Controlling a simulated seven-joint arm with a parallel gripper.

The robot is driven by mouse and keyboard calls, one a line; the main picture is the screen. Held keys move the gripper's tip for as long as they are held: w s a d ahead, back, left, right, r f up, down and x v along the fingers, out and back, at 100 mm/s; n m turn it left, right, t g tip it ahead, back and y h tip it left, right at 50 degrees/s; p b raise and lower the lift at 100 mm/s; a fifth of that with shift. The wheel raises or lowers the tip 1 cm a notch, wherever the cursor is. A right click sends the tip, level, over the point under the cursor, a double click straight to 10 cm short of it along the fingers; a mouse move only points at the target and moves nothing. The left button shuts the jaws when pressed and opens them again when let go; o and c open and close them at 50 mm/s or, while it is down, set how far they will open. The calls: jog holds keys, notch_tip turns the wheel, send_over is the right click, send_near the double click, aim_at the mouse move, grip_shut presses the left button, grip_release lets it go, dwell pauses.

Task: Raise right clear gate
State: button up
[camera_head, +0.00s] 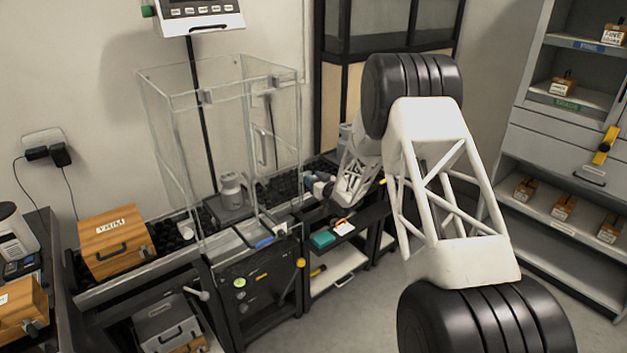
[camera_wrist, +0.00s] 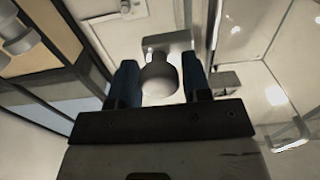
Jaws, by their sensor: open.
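The clear-walled enclosure (camera_head: 170,130) stands on the bench at centre left in the head view. Its right clear gate (camera_head: 286,140) is the see-through panel on the side facing my arm; its lower edge is hard to make out. My gripper (camera_head: 314,182) is low beside that side in the head view, small and partly blurred into the background. In the wrist view my gripper (camera_wrist: 161,78) shows two blue fingers, apart, one on each side of a grey rounded knob (camera_wrist: 160,80) on a flat plate. I cannot tell whether either finger touches the knob.
A grey bottle (camera_head: 230,186) stands inside the enclosure. A wooden box (camera_head: 112,243) sits to its left, and a display (camera_head: 199,14) is above on a pole. A low shelf unit (camera_head: 335,262) stands at right, and a grey rack (camera_head: 560,150) farther right.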

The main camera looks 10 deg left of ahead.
jog(key=shift+c, duration=0.4)
grip_shut()
jog(key=shift+r, duration=0.15)
notch_tip(320, 180, up, 20)
dwell(0.4)
jog(key=shift+o, duration=0.4)
grip_release()
